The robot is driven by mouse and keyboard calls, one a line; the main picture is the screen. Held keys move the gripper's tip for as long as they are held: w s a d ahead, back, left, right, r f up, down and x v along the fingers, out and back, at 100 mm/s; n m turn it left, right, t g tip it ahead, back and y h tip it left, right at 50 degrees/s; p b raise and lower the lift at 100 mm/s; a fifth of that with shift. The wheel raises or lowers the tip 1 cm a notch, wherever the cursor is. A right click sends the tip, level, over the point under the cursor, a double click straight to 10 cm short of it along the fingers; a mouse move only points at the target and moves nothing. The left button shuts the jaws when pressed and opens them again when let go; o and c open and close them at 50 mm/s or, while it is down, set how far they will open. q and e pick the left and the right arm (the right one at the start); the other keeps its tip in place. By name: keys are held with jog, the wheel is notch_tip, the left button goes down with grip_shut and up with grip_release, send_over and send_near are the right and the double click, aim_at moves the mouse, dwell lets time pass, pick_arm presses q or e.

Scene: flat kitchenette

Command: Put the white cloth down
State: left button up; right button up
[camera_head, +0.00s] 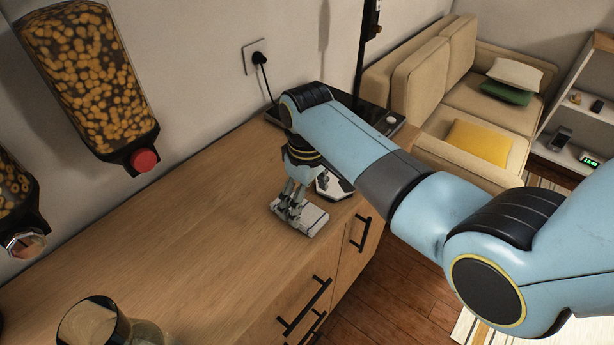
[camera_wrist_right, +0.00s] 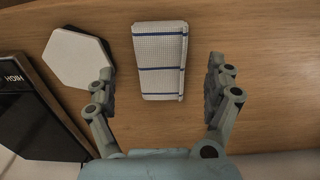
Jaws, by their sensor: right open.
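The white cloth (camera_wrist_right: 160,62) is folded and has blue stripes. It lies flat on the wooden counter, and in the head view it shows (camera_head: 311,219) near the counter's front edge, partly hidden by my gripper. My right gripper (camera_head: 290,207) is just over the cloth in the head view. In the right wrist view its fingers (camera_wrist_right: 164,85) are spread wide, one on each side of the cloth, with clear gaps between them and it. My left gripper is in neither view.
A white hexagonal object (camera_wrist_right: 77,60) lies left of the cloth in the wrist view, beside a dark appliance (camera_wrist_right: 32,115). A glass jar (camera_head: 105,325) stands at the near left. Dispensers (camera_head: 88,75) hang on the wall. The middle of the counter (camera_head: 170,230) is clear.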

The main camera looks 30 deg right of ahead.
aim_at(308, 213)
notch_tip(308, 213, up, 8)
jog(key=shift+f, duration=0.15)
jog(key=shift+s, duration=0.1)
dwell(0.4)
